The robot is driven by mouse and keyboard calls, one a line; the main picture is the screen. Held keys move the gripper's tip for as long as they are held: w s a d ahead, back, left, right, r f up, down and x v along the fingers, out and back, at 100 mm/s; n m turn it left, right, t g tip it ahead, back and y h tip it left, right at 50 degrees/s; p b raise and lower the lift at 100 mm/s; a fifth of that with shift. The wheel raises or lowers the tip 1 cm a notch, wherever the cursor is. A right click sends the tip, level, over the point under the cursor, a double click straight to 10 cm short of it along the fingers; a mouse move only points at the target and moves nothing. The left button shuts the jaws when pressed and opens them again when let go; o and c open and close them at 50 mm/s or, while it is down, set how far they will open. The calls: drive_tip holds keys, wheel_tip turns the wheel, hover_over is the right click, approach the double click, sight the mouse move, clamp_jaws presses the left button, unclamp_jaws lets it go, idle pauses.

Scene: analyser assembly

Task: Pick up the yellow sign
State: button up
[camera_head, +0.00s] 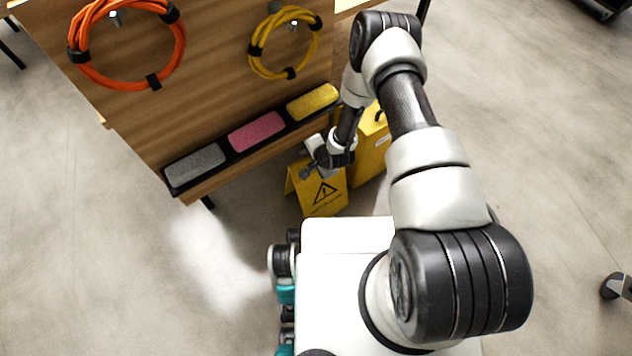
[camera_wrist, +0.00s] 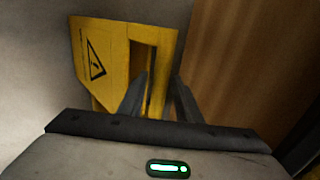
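The yellow sign (camera_head: 325,198) is a folding floor sign with a black warning triangle. It stands on the floor below the wooden board. In the wrist view the sign (camera_wrist: 98,62) fills the upper left and middle, with a dark opening between its panels. My gripper (camera_head: 308,172) is at the upper part of the sign in the head view. In the wrist view my gripper (camera_wrist: 160,82) has its two dark fingers apart, with part of the sign seen between and beyond them. I cannot tell whether they touch it.
A yellow box-like container (camera_head: 372,155) stands right of the sign, partly behind my arm. The wooden board (camera_head: 215,85) carries orange (camera_head: 181,50) and yellow (camera_head: 256,60) cable coils. A black shelf holds grey (camera_head: 194,166), pink (camera_head: 256,131) and yellow (camera_head: 313,102) blocks. Floor (camera_head: 110,250) left is clear.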

clamp_jaws()
drive_tip(key=shift+w+r, duration=0.1)
idle(1.1)
